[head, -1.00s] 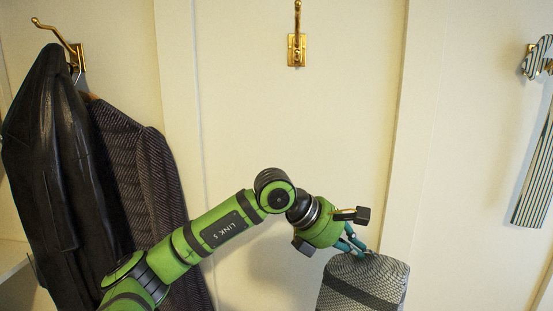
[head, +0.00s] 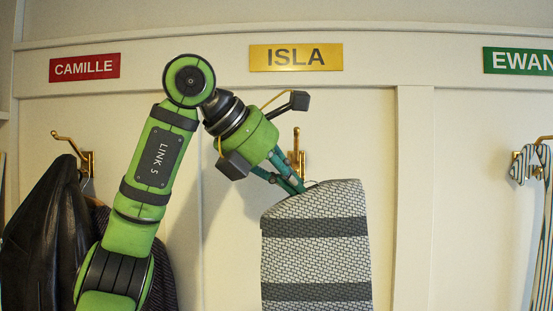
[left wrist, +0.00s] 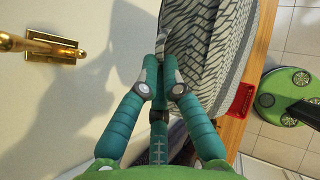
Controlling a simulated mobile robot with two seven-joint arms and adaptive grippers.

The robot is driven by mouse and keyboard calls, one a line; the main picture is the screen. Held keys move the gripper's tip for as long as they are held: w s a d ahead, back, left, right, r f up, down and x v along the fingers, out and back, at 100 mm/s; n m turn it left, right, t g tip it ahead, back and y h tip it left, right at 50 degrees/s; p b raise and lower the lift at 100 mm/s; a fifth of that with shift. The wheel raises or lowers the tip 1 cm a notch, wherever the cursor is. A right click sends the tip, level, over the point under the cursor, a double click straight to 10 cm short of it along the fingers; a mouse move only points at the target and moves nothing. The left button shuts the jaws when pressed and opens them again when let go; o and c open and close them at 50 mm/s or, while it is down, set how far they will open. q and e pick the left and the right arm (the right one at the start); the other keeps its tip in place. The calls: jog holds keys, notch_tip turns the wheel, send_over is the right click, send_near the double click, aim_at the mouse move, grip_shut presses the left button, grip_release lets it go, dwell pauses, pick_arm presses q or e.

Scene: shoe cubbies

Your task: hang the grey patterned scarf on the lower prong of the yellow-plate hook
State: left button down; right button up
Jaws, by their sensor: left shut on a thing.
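The grey patterned scarf (head: 316,250) hangs from my left gripper (head: 297,188), which is shut on its top edge. The scarf has darker bands and hangs in front of the wall panel. It also fills the upper right of the left wrist view (left wrist: 205,45), at the gripper's tips (left wrist: 160,68). The yellow plate (head: 296,57) reading ISLA is on the rail above. The brass hook (head: 297,148) under it is partly hidden behind my gripper and the scarf. The hook (left wrist: 45,46) shows clear of the scarf at the upper left of the left wrist view. My right gripper is not in view.
A red CAMILLE plate (head: 84,68) is at left, with a hook (head: 72,146) holding a dark leather jacket (head: 45,240). A green EWAN plate (head: 518,61) is at right, with a striped scarf (head: 530,165) hanging below. The wall right of the grey scarf is bare.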

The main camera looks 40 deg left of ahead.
pick_arm(q)
jog(key=v, duration=0.3)
jog(key=shift+s+a+r, duration=0.1)
jog(key=shift+s+r, duration=0.05)
jog(key=shift+r, duration=0.25)
jog(key=shift+n, duration=0.3)
jog(key=shift+n+y, duration=0.4)
jog(key=w+a+f+p, duration=0.1)
jog(key=w+a+p, duration=0.2)
jog(key=w+a, duration=0.5)
jog(key=shift+w+f, duration=0.4)
jog(key=shift+w, duration=0.55)
jog(key=shift+a, duration=0.1)
